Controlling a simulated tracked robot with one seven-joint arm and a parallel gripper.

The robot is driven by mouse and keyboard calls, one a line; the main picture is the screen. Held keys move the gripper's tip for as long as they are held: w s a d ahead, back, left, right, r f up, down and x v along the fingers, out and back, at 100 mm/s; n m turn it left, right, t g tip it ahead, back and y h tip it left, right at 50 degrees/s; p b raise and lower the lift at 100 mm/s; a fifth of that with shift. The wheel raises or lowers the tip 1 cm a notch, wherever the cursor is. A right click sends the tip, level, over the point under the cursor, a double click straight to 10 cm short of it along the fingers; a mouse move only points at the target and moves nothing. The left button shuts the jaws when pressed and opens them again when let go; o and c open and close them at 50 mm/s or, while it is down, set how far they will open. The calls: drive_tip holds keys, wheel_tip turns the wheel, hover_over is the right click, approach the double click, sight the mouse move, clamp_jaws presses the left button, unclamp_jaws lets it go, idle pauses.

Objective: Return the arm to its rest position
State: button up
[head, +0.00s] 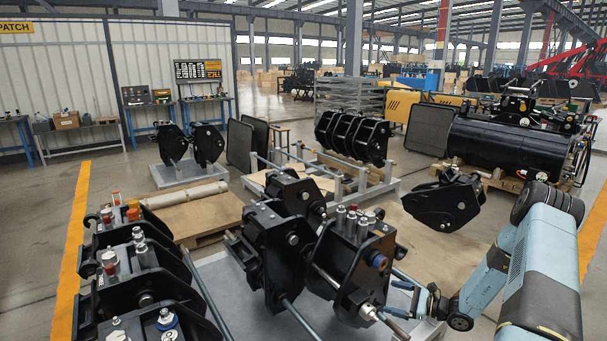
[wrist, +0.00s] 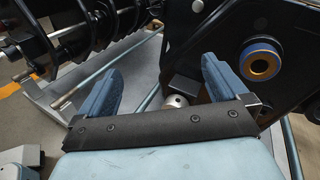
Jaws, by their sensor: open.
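My gripper (head: 414,302) is at the lower right of the head view, at the end of my light-blue arm. It is beside the nearest black coupler (head: 352,268), close to a metal rod end (head: 368,312) on that coupler's lower side. In the wrist view my gripper (wrist: 160,82) shows two blue fingers spread apart with nothing held between them. The black coupler (wrist: 215,50) fills the right of that view, with a blue and bronze ring (wrist: 261,62) on its side. A round silver pin end (wrist: 177,101) shows beyond the fingers; its distance is unclear.
More black couplers (head: 140,262) stand at the left, on a rack with steel rails. A single coupler (head: 443,203) is at the right, near a large black cylinder (head: 508,147) on a pallet.

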drive_tip(key=s+a+r+n+g+h, duration=0.2)
drive_tip(key=s+a+r+n+g, duration=0.15)
drive_tip(key=r, duration=0.65)
drive_tip(key=s+a+r+n+g+h, duration=0.25)
drive_tip(key=r+n, duration=0.25)
drive_tip(key=r, duration=0.6)
drive_tip(key=s+a+r+n+g+h, duration=0.1)
drive_tip(key=s+a+r+n+g, duration=0.25)
drive_tip(key=r, duration=0.65)
drive_tip(key=s+r+n+t+h, duration=0.3)
drive_tip(key=s+r, duration=0.6)
drive_tip(key=s, duration=0.4)
drive_tip(key=s+r+n+t+h, duration=0.4)
drive_tip(key=s+r, duration=0.6)
drive_tip(key=s, duration=0.3)
drive_tip(key=shift+d+r+n+h, duration=0.25)
drive_tip(key=shift+d+n+h, duration=0.2)
drive_tip(key=shift+n+h, duration=0.45)
drive_tip(key=shift+c, duration=0.3)
